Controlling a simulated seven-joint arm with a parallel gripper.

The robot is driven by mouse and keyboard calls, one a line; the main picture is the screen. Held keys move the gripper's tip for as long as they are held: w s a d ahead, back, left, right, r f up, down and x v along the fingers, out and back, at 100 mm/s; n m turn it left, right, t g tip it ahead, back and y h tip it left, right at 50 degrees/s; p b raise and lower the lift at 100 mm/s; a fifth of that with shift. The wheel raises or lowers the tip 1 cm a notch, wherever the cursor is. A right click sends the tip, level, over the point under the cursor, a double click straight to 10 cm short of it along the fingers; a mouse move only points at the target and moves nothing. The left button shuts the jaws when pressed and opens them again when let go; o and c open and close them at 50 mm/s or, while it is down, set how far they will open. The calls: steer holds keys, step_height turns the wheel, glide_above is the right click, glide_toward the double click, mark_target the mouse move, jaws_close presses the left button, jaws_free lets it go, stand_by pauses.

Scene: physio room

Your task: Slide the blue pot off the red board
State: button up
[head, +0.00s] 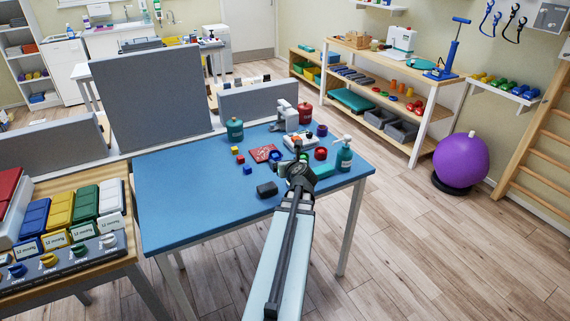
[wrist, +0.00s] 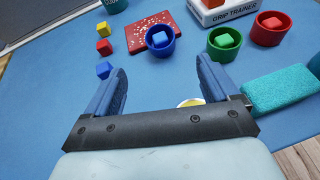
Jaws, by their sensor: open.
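The red board (wrist: 140,38), speckled with white, lies flat on the blue table. It also shows in the head view (head: 261,153). The blue pot (wrist: 160,51) sits at the board's right front part with a blue cube (wrist: 160,39) inside; how much of its base is on the board is hard to tell. It shows small in the head view (head: 276,156). My gripper (wrist: 160,72) is open and empty, its fingers spread wide. In the wrist view the pot lies just beyond the fingertips, roughly in line with the gap, not touching them.
A green pot (wrist: 221,55) and a red pot (wrist: 268,38), each with a cube, stand right of the blue pot. A white grip trainer (wrist: 225,12) is behind them. A teal block (wrist: 280,90) lies right of my gripper. Loose cubes (wrist: 104,47) lie left of the board.

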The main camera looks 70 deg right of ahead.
mark_target(273, 154)
steer(key=x, duration=1.3)
steer(key=shift+w+d+f, duration=0.2)
steer(key=shift+d, duration=0.1)
steer(key=shift+c, duration=0.3)
steer(key=c, duration=1.1)
